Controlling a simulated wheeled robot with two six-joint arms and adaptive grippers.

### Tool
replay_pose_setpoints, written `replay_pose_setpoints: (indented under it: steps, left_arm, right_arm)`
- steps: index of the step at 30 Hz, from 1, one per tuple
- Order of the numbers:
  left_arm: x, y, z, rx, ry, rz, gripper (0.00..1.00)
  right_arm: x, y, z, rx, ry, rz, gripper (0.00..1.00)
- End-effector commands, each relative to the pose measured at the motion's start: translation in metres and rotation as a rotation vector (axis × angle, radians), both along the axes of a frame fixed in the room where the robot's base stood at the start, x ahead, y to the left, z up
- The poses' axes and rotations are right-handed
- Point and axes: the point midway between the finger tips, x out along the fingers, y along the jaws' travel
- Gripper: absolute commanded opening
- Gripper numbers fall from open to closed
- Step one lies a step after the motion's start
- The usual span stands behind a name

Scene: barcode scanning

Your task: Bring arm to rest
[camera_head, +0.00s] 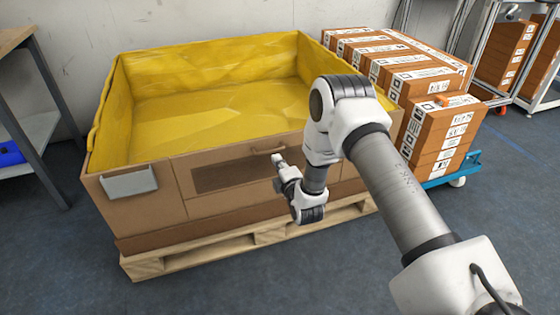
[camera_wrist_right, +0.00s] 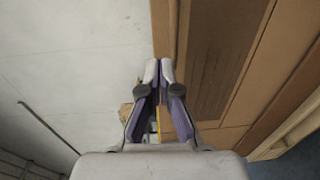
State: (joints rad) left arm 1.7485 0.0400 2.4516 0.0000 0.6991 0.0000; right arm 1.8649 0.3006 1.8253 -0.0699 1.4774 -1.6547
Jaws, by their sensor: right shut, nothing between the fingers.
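My right arm (camera_head: 395,190) reaches in from the lower right of the head view and bends down at its white elbow. The right gripper (camera_head: 277,158) is small there, in front of the front wall of the large cardboard box. In the right wrist view, the right gripper (camera_wrist_right: 159,66) has its two fingertips together with nothing between them. The box's brown wall (camera_wrist_right: 270,60) is beyond the fingers and to their right. I cannot tell the exact gap to it. My left gripper is in neither view.
The cardboard box (camera_head: 225,220) has a yellow liner (camera_head: 210,105) and stands on a wooden pallet (camera_head: 185,262). Labelled cartons (camera_head: 440,125) are stacked on a blue cart (camera_head: 452,170) at right. A shelf table (camera_head: 35,125) stands at left. Floor in front is clear.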

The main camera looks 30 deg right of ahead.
Motion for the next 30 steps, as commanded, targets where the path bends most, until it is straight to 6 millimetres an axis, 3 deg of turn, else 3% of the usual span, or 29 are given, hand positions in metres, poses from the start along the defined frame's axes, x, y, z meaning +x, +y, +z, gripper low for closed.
replay_pose_setpoints:
  steps: [6,12,21,23,26,29,30]
  left_arm:
    - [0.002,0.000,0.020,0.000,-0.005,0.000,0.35]
    - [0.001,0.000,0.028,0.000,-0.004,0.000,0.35]
    - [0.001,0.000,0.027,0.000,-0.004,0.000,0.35]
    - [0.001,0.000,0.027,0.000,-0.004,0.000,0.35]
    - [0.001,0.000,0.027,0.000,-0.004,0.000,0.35]
    - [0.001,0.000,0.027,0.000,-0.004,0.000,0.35]
    - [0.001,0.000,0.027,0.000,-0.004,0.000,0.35]
  right_arm:
    - [-0.049,0.010,0.013,0.002,0.007,-0.002,0.00]
    - [-0.082,0.017,0.018,0.001,0.005,0.000,0.00]
    - [-0.089,0.020,0.016,0.001,0.007,0.001,0.00]
    - [-0.090,0.030,0.011,-0.005,0.018,0.025,0.00]
    - [-0.108,0.064,-0.014,0.000,0.127,0.092,0.00]
    - [-0.153,0.099,-0.067,0.205,0.385,0.113,0.00]
    - [-0.179,0.110,-0.089,0.330,0.507,0.084,0.00]
